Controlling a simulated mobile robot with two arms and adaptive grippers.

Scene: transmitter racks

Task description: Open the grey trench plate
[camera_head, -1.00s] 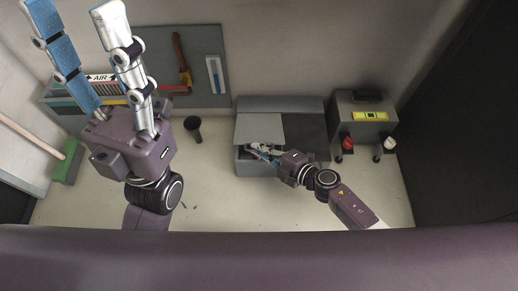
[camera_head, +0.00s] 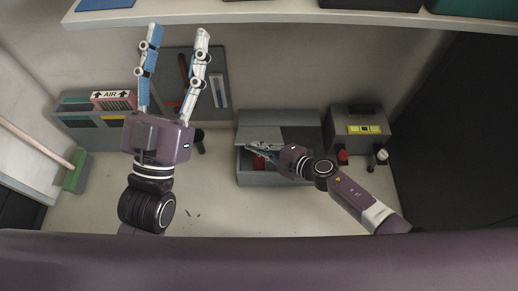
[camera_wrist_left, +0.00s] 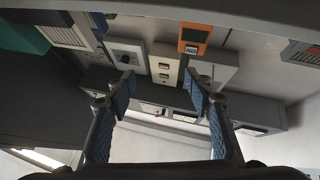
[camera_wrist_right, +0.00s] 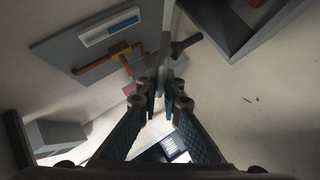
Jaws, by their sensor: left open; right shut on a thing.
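The grey trench plate (camera_head: 262,134) lies over the left part of the grey trench box (camera_head: 262,181) in the head view. Its near edge is raised, and a red thing (camera_head: 259,162) shows in the gap below. My right gripper (camera_head: 262,147) is shut on the near edge of the plate. In the right wrist view the plate (camera_wrist_right: 165,52) is seen nearly edge-on between the fingertips (camera_wrist_right: 160,92). My left gripper (camera_head: 177,32) is open and empty, held high at the left with its fingers pointing up. It also shows open in the left wrist view (camera_wrist_left: 160,92).
A grey cabinet (camera_head: 358,140) with a yellow panel and knobs stands right of the box. A tool board (camera_head: 215,70) hangs on the back wall. A dark cup (camera_head: 199,142) and a green broom (camera_head: 75,172) are at the left. A shelf (camera_head: 270,12) crosses the top.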

